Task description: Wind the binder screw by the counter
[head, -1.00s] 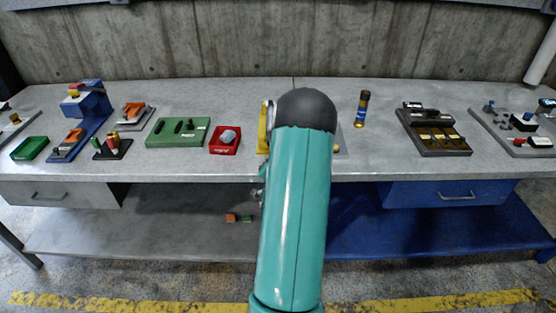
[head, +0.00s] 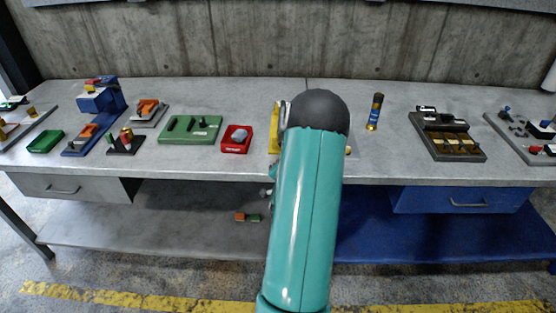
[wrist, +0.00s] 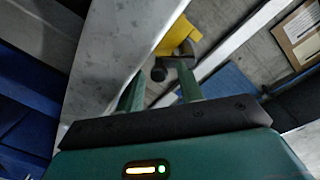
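In the wrist view a yellow clamp (wrist: 180,36) sits at the counter's edge. Its dark screw end (wrist: 160,73) shows just beyond and between my fingertips. My gripper (wrist: 161,84) is open, with its two green fingers apart; I cannot tell whether either touches the screw. In the head view a strip of the yellow clamp (head: 274,127) shows left of my arm. A small metallic part (head: 266,193) hangs below the counter's front edge, partly hidden by my arm. My gripper is hidden there behind my arm.
The counter (head: 360,160) holds a red tray (head: 236,147), a green block (head: 190,130), a blue press (head: 100,97), a blue canister (head: 374,113) and a dark fixture (head: 448,137). Below are a grey drawer (head: 75,188), a blue drawer (head: 462,199) and a shelf (head: 150,232) with small blocks (head: 247,217).

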